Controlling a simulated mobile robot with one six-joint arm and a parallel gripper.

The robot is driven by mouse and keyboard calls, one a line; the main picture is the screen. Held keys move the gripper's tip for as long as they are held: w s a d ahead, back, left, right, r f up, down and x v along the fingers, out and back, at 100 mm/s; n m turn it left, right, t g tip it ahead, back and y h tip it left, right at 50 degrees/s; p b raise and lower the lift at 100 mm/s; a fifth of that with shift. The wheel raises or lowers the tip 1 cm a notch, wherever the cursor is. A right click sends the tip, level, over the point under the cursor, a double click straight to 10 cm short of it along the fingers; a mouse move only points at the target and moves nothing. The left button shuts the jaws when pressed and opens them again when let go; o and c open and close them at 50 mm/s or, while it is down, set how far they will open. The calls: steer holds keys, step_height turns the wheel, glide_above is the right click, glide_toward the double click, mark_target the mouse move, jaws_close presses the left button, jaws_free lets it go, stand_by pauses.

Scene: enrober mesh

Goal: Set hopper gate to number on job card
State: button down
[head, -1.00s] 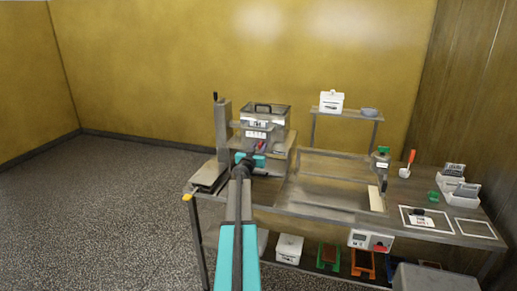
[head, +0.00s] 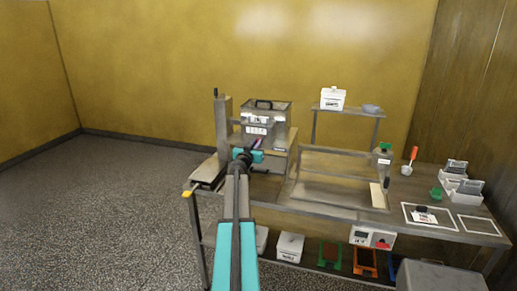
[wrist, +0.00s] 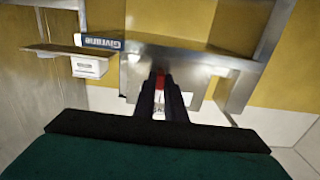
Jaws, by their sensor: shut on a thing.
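In the wrist view my gripper (wrist: 161,85) is shut on a small red tab (wrist: 160,77) at a metal plate (wrist: 134,78). I cannot read a gate setting. A white card with a black clip (head: 424,218) lies in a white-edged frame at the right; its writing is illegible.
A metal mesh frame (head: 340,160) fills the middle of the bench. A raised shelf (head: 347,112) behind carries a white box (head: 332,98). An orange-handled scoop (head: 410,160) and white bins (head: 466,191) are at the right. The floor at the left is clear.

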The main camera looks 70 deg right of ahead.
steer(key=shift+w+b, duration=0.35)
steer(key=shift+b, duration=0.05)
steer(key=c, duration=1.8)
jaws_free()
steer(key=shift+a, duration=0.15)
steer(key=a+b, duration=0.5)
steer(key=a, duration=0.8)
steer(key=shift+s+a, duration=0.3)
steer(key=shift+s, duration=0.1)
